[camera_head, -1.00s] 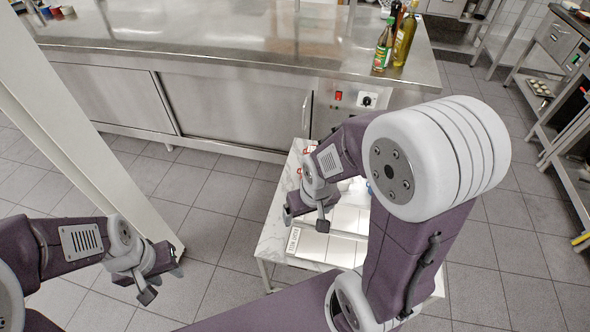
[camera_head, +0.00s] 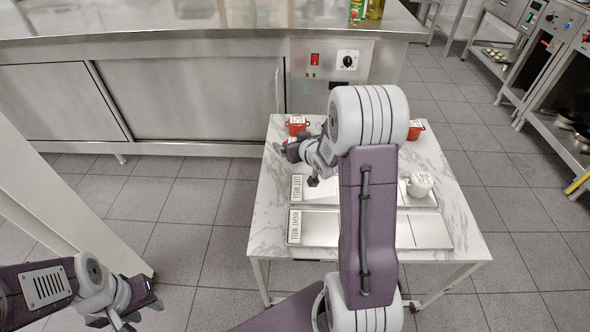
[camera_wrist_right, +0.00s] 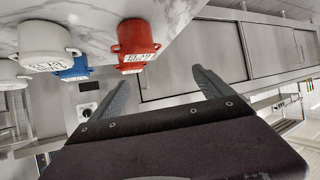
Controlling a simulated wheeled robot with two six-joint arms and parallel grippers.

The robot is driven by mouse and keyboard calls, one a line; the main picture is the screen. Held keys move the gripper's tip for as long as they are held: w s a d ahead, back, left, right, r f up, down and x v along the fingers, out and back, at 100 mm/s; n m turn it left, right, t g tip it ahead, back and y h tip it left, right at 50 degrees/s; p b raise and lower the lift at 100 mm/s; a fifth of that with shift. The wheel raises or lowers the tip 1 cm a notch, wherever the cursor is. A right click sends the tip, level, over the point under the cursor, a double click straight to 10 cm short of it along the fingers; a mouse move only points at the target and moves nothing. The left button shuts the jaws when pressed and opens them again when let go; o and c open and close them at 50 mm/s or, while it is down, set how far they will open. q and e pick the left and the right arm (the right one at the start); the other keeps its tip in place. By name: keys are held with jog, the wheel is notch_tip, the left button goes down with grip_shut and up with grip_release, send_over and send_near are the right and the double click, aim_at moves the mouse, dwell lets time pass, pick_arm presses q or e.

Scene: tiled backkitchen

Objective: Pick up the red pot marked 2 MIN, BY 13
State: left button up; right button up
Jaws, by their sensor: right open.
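A red pot (camera_head: 297,124) with a pale label stands at the far left corner of the marble table (camera_head: 268,215). Another red pot (camera_head: 415,130) shows partly behind my right arm. My right gripper (camera_head: 294,164) is open and empty, just in front of the left red pot. In the right wrist view a red pot (camera_wrist_right: 137,40) is beyond the open fingers (camera_wrist_right: 163,80), apart from them; I cannot read its label for certain. Some red beside the right gripper in the head view is mostly hidden. My left gripper (camera_head: 138,308) is open and empty, low at the left, away from the table.
The right well tray (camera_head: 294,228) lies nearer. The wrist view shows white pots (camera_wrist_right: 45,40) and a blue pot (camera_wrist_right: 75,70). A steel counter (camera_head: 190,85) stands behind the table.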

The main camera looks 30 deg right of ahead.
jog(key=shift+t, duration=0.5)
jog(key=d+f+b, duration=0.1)
jog(key=f, duration=0.1)
jog(key=d+f+b, duration=0.1)
jog(key=f, duration=0.1)
jog(key=w+d+f+b, duration=0.1)
jog(key=f, duration=0.1)
jog(key=shift+d+f, duration=0.1)
jog(key=shift+d, duration=0.25)
jog(key=b+x, duration=0.1)
jog(key=x, duration=0.2)
jog(key=shift+w+d+b, duration=0.1)
jog(key=shift+w+b, duration=0.2)
jog(key=shift+w, duration=0.15)
jog(key=shift+w+f+b, duration=0.25)
jog(key=shift+f+b, duration=0.05)
jog(key=b+x, duration=0.2)
jog(key=x, duration=0.2)
jog(key=shift+d+f, duration=0.1)
jog(key=shift+w, duration=0.2)
pick_arm(q)
notch_tip(320, 180, down, 10)
jog(key=shift+f, duration=0.2)
